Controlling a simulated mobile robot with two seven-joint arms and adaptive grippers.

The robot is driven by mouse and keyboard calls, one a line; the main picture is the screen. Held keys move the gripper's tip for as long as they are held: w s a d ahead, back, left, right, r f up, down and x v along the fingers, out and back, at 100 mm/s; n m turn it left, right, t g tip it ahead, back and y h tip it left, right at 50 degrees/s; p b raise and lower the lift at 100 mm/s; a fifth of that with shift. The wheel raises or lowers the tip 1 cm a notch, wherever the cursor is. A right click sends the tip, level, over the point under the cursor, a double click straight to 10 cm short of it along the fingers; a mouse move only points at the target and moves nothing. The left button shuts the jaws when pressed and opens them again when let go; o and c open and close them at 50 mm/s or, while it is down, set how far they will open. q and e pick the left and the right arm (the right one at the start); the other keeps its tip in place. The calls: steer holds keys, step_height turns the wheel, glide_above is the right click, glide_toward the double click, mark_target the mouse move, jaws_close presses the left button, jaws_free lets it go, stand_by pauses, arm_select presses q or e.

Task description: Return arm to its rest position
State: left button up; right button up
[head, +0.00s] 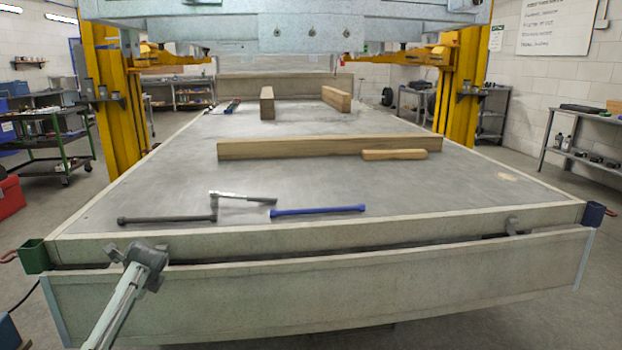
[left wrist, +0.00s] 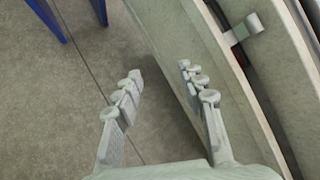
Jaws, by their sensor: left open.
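My left gripper (left wrist: 160,72) is open and empty in the left wrist view. Its two pale grey fingers stand apart over the bare concrete floor, with the trailer's pale edge close to the right finger. In the head view a grey rod with a blocky head (head: 146,262) rises from the lower left in front of the trailer's left front corner. My right gripper is in neither view.
The trailer bed (head: 450,190) fills the middle, with a lowered front board (head: 330,300). On the bed lie a dark bar (head: 165,219), a ratchet handle (head: 245,197), a blue bar (head: 318,210) and several wooden beams (head: 290,148). Blue legs (left wrist: 45,20) stand at the wrist view's upper left.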

arm_select(q)
steer(key=w+d+r+n+t+h, duration=0.1)
steer(key=w+d+r+n+t, duration=0.3)
steer(key=n, duration=0.5)
steer(key=w+d+r+n+t+h, duration=0.1)
steer(key=w+r+n+t, duration=0.1)
steer(key=w+n, duration=0.45)
steer(key=s+d+f+g+h, duration=0.15)
steer(key=s+d+f, duration=0.25)
steer(key=s+f, duration=0.85)
steer(key=s+d+f+g+h, duration=0.1)
steer(key=s+d+f+g, duration=0.2)
steer(key=s+f, duration=1)
steer(key=s+d+f+g, duration=0.2)
steer(key=s+f, duration=0.6)
steer(key=s, duration=0.4)
steer(key=s+d+f+g, duration=0.2)
steer(key=s+d+f, duration=0.2)
steer(key=s+f, duration=0.5)
steer(key=s+n+h, duration=0.1)
steer(key=s, duration=0.3)
steer(key=shift+s, duration=0.3)
steer(key=shift+d+g, duration=0.1)
steer(key=shift+g, duration=0.15)
